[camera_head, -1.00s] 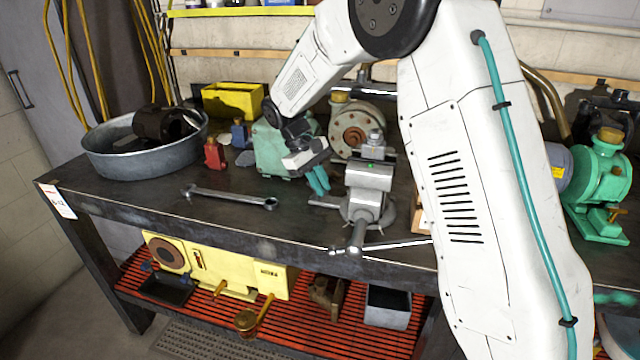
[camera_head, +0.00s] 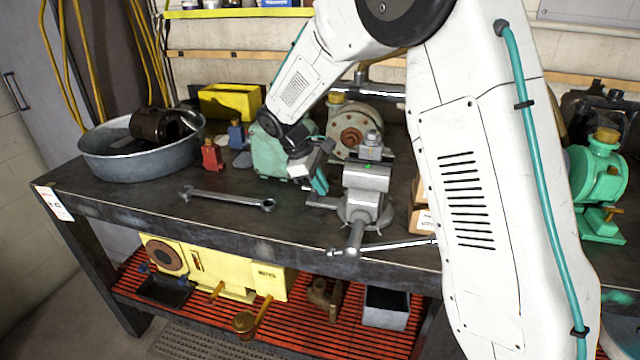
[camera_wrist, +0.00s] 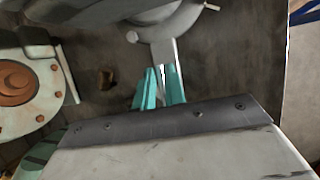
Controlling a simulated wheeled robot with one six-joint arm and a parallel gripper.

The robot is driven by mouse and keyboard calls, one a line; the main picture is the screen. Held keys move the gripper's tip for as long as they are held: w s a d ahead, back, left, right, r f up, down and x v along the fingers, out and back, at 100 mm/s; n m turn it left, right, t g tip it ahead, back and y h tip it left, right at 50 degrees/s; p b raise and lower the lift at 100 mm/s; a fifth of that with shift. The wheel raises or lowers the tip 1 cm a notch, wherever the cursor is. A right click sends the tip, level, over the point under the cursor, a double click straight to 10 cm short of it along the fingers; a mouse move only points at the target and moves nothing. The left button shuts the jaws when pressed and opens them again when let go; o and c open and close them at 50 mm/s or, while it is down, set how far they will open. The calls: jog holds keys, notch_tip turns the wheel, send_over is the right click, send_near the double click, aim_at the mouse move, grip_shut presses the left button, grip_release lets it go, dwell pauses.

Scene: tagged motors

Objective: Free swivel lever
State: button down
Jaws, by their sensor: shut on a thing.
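A grey bench vise (camera_head: 366,180) stands near the front edge of the dark workbench, its long handle (camera_head: 385,246) sticking out at the front. A flat grey swivel lever (camera_head: 322,202) reaches left from its round base. In the wrist view, the lever (camera_wrist: 163,55) runs from the vise base down between my teal fingertips. My gripper (camera_head: 319,184) is at the lever's left part, with its fingers (camera_wrist: 160,88) shut on it. The fingers hide the lever's end in the wrist view.
A wrench (camera_head: 228,199) lies left of the vise. A teal motor (camera_head: 270,150) and a grey flanged motor (camera_head: 352,135) stand behind my gripper. A metal basin (camera_head: 105,163) is at far left. A cardboard box (camera_head: 425,222) is close right of the vise.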

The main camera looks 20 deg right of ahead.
dwell(0.3)
jog(key=c, duration=1.5)
grip_release()
jog(key=v, duration=0.8)
jog(key=shift+w+d, duration=0.1)
